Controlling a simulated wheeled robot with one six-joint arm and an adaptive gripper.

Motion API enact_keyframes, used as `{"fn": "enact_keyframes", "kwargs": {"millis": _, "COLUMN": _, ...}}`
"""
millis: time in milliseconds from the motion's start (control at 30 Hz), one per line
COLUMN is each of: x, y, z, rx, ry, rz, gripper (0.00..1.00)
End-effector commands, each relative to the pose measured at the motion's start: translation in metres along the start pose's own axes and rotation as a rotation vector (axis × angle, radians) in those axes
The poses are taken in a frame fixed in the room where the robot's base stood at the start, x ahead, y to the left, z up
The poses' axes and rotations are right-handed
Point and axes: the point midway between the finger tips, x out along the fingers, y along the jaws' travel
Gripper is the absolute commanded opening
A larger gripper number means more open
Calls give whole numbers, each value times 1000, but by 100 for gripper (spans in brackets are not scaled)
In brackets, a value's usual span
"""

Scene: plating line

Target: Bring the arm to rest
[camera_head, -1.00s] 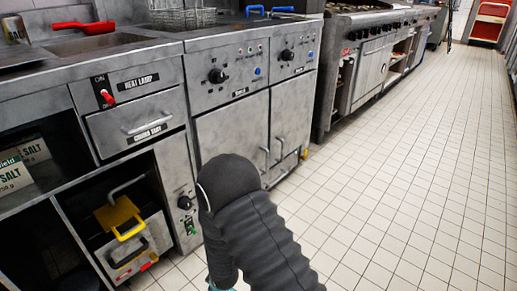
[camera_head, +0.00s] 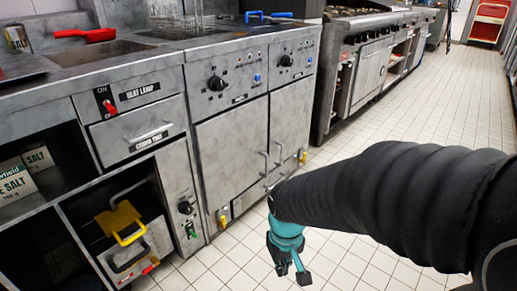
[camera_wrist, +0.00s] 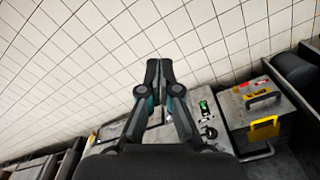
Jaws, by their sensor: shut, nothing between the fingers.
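My gripper (camera_head: 291,274) shows low in the middle of the head view, teal and black, at the end of my black-sleeved arm. It hangs over the tiled floor in front of the steel cabinets, apart from them. In the wrist view my gripper (camera_wrist: 158,66) points at the white floor tiles. Its two fingers meet at the tips, with nothing between them.
A steel counter with a fryer unit (camera_head: 232,150) runs along the left. A range (camera_head: 370,62) stands farther back. The tiled aisle (camera_head: 440,110) at the right is clear.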

Motion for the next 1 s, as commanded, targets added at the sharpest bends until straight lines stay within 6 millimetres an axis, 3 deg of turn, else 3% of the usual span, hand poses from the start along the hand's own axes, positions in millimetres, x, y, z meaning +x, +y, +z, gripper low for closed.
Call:
{"fn": "enact_keyframes", "kwargs": {"millis": 100, "x": -36, "y": 14, "z": 20, "rx": 64, "ry": 37, "rz": 3, "gripper": 0}}
{"fn": "enact_keyframes", "kwargs": {"millis": 300, "x": -84, "y": 32, "z": 52, "rx": 146, "ry": 122, "rz": 13, "gripper": 0}}
{"fn": "enact_keyframes", "kwargs": {"millis": 600, "x": -150, "y": 56, "z": 82, "rx": 257, "ry": 349, "rz": 53, "gripper": 0}}
{"fn": "enact_keyframes", "kwargs": {"millis": 800, "x": -180, "y": 67, "z": 95, "rx": 311, "ry": 452, "rz": 81, "gripper": 0}}
{"fn": "enact_keyframes", "kwargs": {"millis": 1000, "x": -185, "y": 71, "z": 98, "rx": 334, "ry": 467, "rz": 90, "gripper": 0}}
